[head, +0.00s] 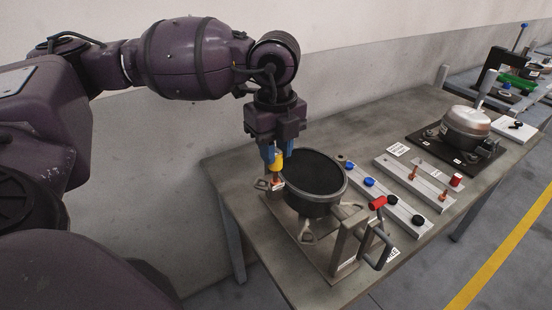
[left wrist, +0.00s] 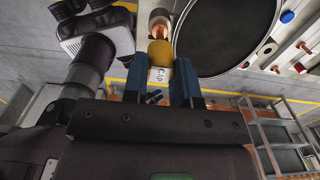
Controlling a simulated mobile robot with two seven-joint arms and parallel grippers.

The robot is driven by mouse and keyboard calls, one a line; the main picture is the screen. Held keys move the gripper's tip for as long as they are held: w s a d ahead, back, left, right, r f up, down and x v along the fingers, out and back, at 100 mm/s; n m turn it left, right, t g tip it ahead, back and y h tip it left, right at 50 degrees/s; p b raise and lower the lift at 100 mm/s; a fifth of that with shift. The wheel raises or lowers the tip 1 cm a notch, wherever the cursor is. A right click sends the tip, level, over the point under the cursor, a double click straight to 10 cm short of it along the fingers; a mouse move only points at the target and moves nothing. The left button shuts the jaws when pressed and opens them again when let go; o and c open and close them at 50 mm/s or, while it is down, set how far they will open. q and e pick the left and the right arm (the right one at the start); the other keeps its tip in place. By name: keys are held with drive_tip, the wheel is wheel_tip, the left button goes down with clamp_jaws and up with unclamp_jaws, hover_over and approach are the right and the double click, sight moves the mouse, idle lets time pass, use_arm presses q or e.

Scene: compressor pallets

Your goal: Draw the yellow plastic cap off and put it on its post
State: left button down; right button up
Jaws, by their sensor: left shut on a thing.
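My left gripper (head: 274,158) points down beside the black round compressor (head: 317,177) on the near fixture. Its blue fingers are shut on the yellow cap (head: 279,157); the cap also shows between the fingertips in the left wrist view (left wrist: 160,52). A copper stub (head: 276,177) is right below the cap, and it shows beyond the cap in the left wrist view (left wrist: 160,27). I cannot tell whether the cap still sits on the stub. My right gripper is not in view.
A nearer rail (head: 394,206) bears blue and black caps. A clamp with a red handle (head: 377,203) stands at the fixture's front right. A second, silver-topped compressor (head: 466,122) sits farther back. The table's (head: 385,117) back strip is clear.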

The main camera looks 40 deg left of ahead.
use_arm(q)
drive_tip(key=shift+r, duration=0.25)
drive_tip(key=shift+r+p, duration=0.35)
drive_tip(key=shift+r, duration=0.45)
drive_tip(key=shift+r+p, duration=0.6)
drive_tip(key=shift+r, duration=0.5)
drive_tip(key=shift+r+p, duration=0.55)
drive_tip(key=shift+r, duration=0.3)
